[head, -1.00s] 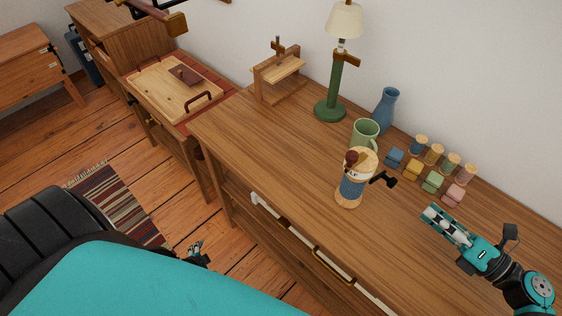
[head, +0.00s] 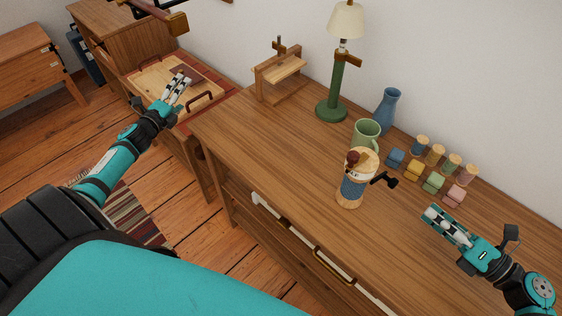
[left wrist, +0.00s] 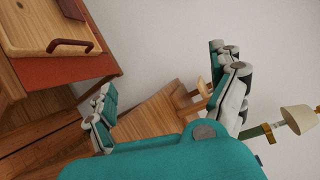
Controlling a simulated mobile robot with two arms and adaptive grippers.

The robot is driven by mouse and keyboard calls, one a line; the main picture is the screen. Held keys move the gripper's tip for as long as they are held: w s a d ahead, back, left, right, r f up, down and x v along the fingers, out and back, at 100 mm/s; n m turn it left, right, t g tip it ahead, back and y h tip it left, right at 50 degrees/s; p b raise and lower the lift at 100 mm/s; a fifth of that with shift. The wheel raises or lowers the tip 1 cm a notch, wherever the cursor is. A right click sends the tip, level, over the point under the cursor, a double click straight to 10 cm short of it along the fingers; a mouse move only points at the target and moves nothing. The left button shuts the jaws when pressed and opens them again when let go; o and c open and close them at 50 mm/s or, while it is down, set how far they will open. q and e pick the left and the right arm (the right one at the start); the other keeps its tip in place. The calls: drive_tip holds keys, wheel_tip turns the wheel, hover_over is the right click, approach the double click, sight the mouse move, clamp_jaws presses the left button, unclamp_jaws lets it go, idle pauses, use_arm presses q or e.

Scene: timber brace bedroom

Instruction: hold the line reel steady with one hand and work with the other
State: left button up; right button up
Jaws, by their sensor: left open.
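The line reel (head: 352,190) stands upright on the wooden desk (head: 290,168), with a blue wound middle, pale wooden ends and a dark crank on its right side. My left gripper (head: 179,90) is open and empty, over the tray area left of the desk and well away from the reel. Its spread fingers also show in the left wrist view (left wrist: 165,90), where the reel is not visible. My right gripper (head: 432,215) is over the desk to the right of the reel, apart from it; its fingers look close together, but their state is unclear.
A green mug (head: 364,134) stands right behind the reel. A green lamp (head: 333,108), blue vase (head: 387,112) and wooden stand (head: 280,78) line the back. Several small coloured blocks and corked jars sit at right. A wooden tray (head: 150,83) lies left. The desk's left-middle is clear.

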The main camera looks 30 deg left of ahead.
use_arm(q)
drive_tip(key=w+d+r+m+t+h, duration=0.1)
drive_tip(key=w+d+r+m+h, duration=0.1)
drive_tip(key=d+m+h, duration=0.65)
drive_tip(key=m+g+h, duration=1)
drive_tip(key=m+h, duration=0.1)
drive_tip(key=m, duration=1)
approach(360, 169)
drive_tip(key=a+f, duration=0.4)
drive_tip(key=a, duration=0.3)
drive_tip(key=x, duration=1.7)
drive_tip(key=shift+d+r, duration=0.15)
drive_tip(key=shift+r, duration=0.1)
